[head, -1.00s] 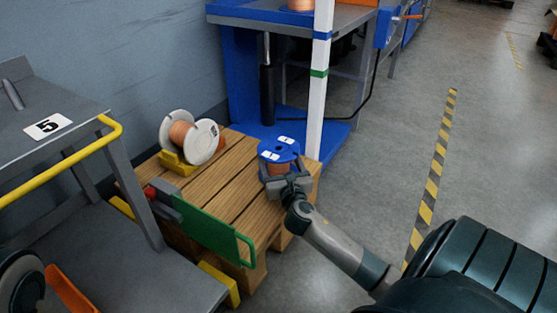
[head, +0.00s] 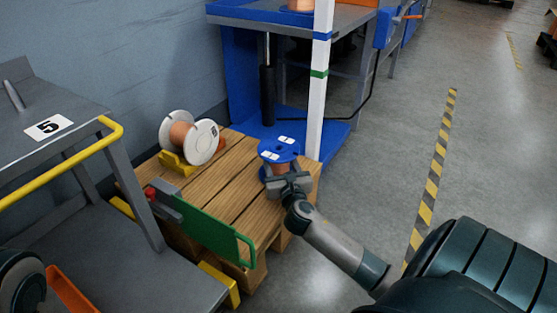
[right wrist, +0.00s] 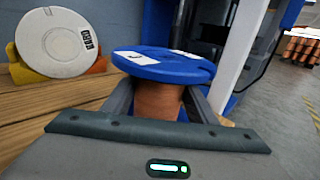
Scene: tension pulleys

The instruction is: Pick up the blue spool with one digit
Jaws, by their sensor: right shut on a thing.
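The blue spool (head: 280,150), wound with copper wire, stands upright at the right end of the wooden pallet; white labels lie on its top flange. It also shows in the right wrist view (right wrist: 165,66), where its copper winding sits between the fingers. My right gripper (head: 287,180) is shut on the blue spool from the near side. I cannot tell whether the spool's bottom touches the pallet, as the gripper hides it. In the head view, no left gripper fingers show.
A white spool (head: 203,141) lies on its side in a yellow cradle on the pallet (head: 225,180). A grey cart (head: 60,150) marked 5 is at left. A white post (head: 318,85) stands just behind the blue spool. Floor at right is clear.

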